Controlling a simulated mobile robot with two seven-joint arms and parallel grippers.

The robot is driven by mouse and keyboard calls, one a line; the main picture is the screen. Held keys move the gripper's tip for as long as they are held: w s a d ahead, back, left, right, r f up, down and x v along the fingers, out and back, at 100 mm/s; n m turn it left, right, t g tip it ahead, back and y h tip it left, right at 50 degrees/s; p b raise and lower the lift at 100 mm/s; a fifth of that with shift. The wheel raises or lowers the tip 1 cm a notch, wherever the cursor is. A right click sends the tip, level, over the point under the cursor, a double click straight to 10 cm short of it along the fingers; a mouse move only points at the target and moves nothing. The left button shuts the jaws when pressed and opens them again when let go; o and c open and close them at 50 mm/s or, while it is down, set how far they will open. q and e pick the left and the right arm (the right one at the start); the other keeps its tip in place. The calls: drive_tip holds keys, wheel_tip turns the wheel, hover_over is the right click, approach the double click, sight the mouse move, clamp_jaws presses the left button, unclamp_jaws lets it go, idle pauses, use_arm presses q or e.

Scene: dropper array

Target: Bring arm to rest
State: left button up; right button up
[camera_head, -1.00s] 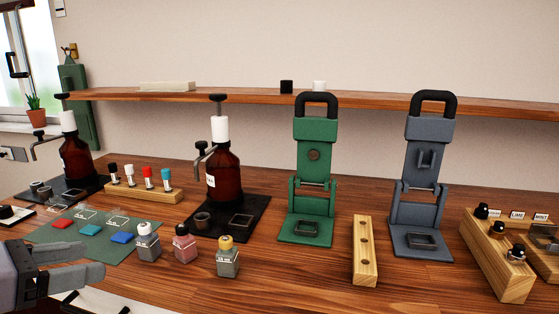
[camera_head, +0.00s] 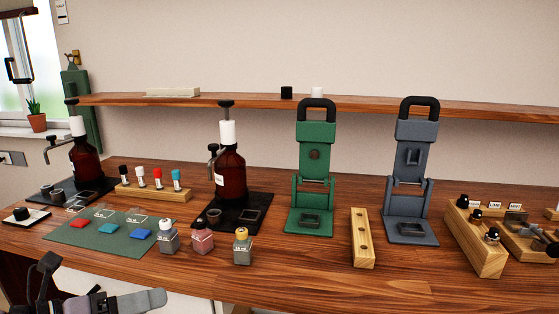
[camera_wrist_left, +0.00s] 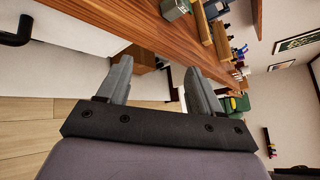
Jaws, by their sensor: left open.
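My left gripper (camera_head: 125,301) is at the bottom left of the head view, low in front of the bench's front edge. In the left wrist view my left gripper (camera_wrist_left: 158,82) shows its two grey fingers spread apart with nothing between them. The wooden bench edge (camera_wrist_left: 165,38) runs past the fingertips there, and the fingers are clear of the bench things. My right gripper is in neither view.
Two brown pump bottles and two presses stand behind.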

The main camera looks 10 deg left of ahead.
use_arm(q)
drive_tip(key=d+f+n+t+y+p, duration=0.1)
drive_tip(key=d+f+n+p, duration=0.15)
drive_tip(key=f+n, duration=0.4)
drive_tip(key=d+f+n+t+p, duration=0.1)
drive_tip(key=d+f+n, duration=0.25)
drive_tip(key=n, duration=0.65)
drive_tip(key=s+f+n+g+y+p, duration=0.2)
drive_tip(key=s+f+n+y, duration=0.4)
drive_tip(key=s+f+n, duration=0.6)
drive_tip(key=f+n, duration=0.1)
drive_tip(key=n, duration=0.3)
drive_tip(key=shift+a+f, duration=0.2)
drive_tip(key=shift+a, duration=0.05)
drive_tip(key=c, duration=0.4)
